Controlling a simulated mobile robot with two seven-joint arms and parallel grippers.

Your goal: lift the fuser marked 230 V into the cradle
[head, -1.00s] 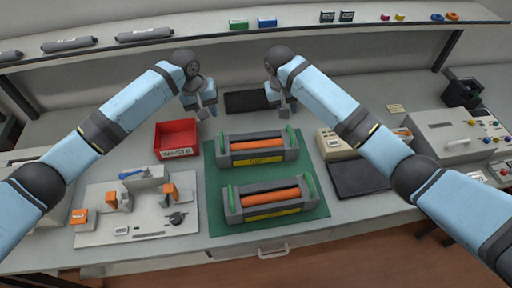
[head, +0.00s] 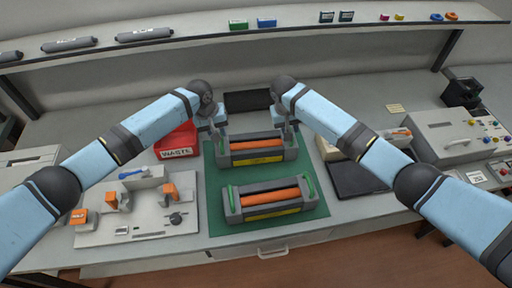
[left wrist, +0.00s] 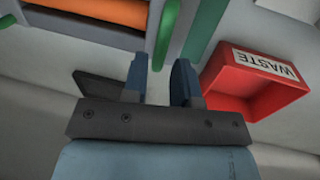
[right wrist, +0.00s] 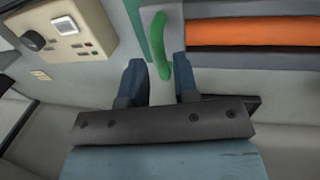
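Two grey fusers with orange rollers, yellow labels and green end handles lie on a green mat (head: 212,205): a far fuser (head: 262,158) and a near fuser (head: 268,212). The labels are too small to read, so I cannot tell which says 230 V. My left gripper (left wrist: 161,75) is open at the far fuser's left end, its green handle (left wrist: 166,32) just ahead between the fingers. My right gripper (right wrist: 161,78) is open at the right end, the green handle (right wrist: 158,42) lying between its fingertips. A pale fixture plate (head: 150,222) with orange-topped posts stands at left; I cannot tell whether it is the cradle.
A red waste bin (head: 176,152) stands left of the far fuser, close to my left gripper. A dark flat pad (head: 365,182) and a beige box (right wrist: 68,30) with a knob lie to the right. A grey machine (head: 450,135) stands at far right. A shelf runs along the back.

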